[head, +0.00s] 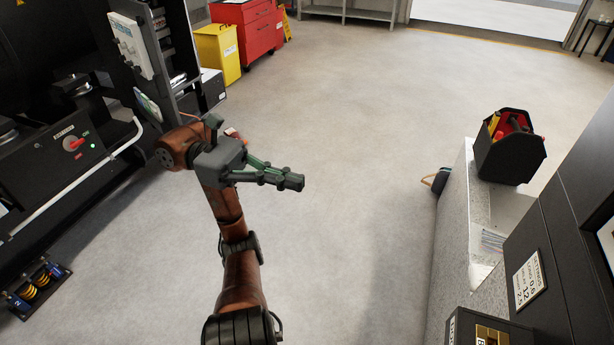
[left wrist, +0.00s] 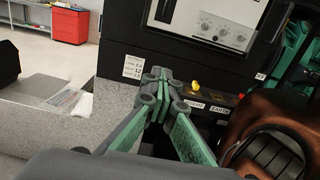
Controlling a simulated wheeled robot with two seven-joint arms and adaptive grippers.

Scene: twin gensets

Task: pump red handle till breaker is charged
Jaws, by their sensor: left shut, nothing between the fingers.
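My left gripper (head: 292,181) hangs over the open floor in the middle of the head view, shut and empty. In the left wrist view its green-padded fingers (left wrist: 163,84) meet at the tips, in front of a dark cabinet. The cabinet carries a panel with dials (left wrist: 222,30), a white label (left wrist: 134,67), and small yellow and red parts. I cannot pick out a pump handle for certain. A red rotary knob (head: 74,143) sits on the black machine at the left, apart from the gripper. My right gripper is not recognisable in either view.
A black toolbox (head: 511,146) stands on a pale plinth (head: 455,230) at the right, beside dark cabinets (head: 560,225). A yellow bin (head: 217,54) and red tool chest (head: 253,25) stand at the back. The floor between is clear.

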